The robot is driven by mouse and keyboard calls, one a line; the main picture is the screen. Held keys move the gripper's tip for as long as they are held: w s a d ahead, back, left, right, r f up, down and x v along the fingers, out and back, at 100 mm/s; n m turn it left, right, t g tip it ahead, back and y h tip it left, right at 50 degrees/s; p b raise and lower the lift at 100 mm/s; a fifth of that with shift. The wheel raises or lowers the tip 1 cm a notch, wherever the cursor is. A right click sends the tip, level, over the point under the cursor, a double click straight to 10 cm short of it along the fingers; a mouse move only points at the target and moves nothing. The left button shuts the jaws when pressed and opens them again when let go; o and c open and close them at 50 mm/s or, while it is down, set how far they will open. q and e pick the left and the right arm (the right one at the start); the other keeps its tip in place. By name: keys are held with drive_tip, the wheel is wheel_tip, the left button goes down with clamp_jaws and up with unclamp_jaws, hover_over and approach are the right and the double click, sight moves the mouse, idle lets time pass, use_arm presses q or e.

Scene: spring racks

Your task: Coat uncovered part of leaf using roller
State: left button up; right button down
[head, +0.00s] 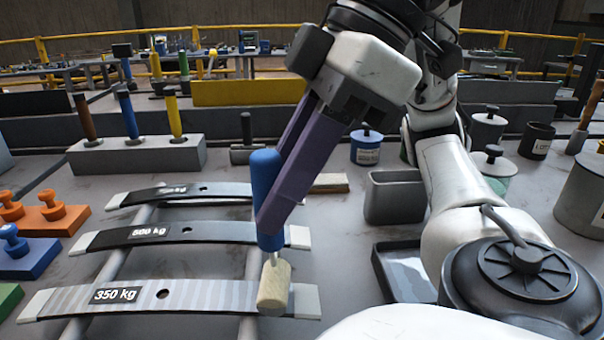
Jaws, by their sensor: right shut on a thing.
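Three curved spring leaves lie across rails on the bench. The front 350 kg leaf (200,296) is light grey with faint stripes. The middle 500 kg leaf (215,231) and the rear leaf (220,189) look darker, blackest toward their left parts. All have pale ends. My right gripper (270,215), with purple fingers, is shut on the blue handle of the roller (265,180). The roller hangs nearly upright, its pale beige head (273,288) over the right end of the 350 kg leaf; I cannot tell whether it touches. My left gripper is out of view.
A grey block (140,155) holding several coloured-handled tools stands behind left. Stamps on orange and blue blocks (45,215) sit at the left. A grey bin (395,197), a dark tray (402,272) and several lidded pots, including a blue one (366,150), stand right.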

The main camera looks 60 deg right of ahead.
drive_tip(key=shift+w+a+f, duration=0.15)
drive_tip(key=shift+w+a, duration=0.1)
drive_tip(key=shift+w, duration=0.05)
use_arm(q)
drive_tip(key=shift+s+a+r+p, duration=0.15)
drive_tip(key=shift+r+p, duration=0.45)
drive_tip(key=shift+p, duration=0.75)
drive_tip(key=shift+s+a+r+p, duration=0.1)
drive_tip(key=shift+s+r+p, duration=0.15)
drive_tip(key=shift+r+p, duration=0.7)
use_arm(e)
drive_tip(key=w+a+r, duration=0.1)
drive_tip(key=w+a, duration=0.6)
drive_tip(key=w, duration=0.3)
drive_tip(key=shift+w+r+p, duration=0.2)
drive_tip(key=shift+r+p, duration=0.05)
drive_tip(key=shift+p, duration=0.1)
use_arm(q)
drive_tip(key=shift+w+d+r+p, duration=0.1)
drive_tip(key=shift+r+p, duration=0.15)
drive_tip(key=shift+p, duration=0.2)
use_arm(e)
drive_tip(key=w+a+f, duration=0.2)
drive_tip(key=w+a, duration=0.6)
drive_tip(key=w, duration=0.5)
drive_tip(key=shift+w+a, duration=0.25)
drive_tip(key=shift+a, duration=0.15)
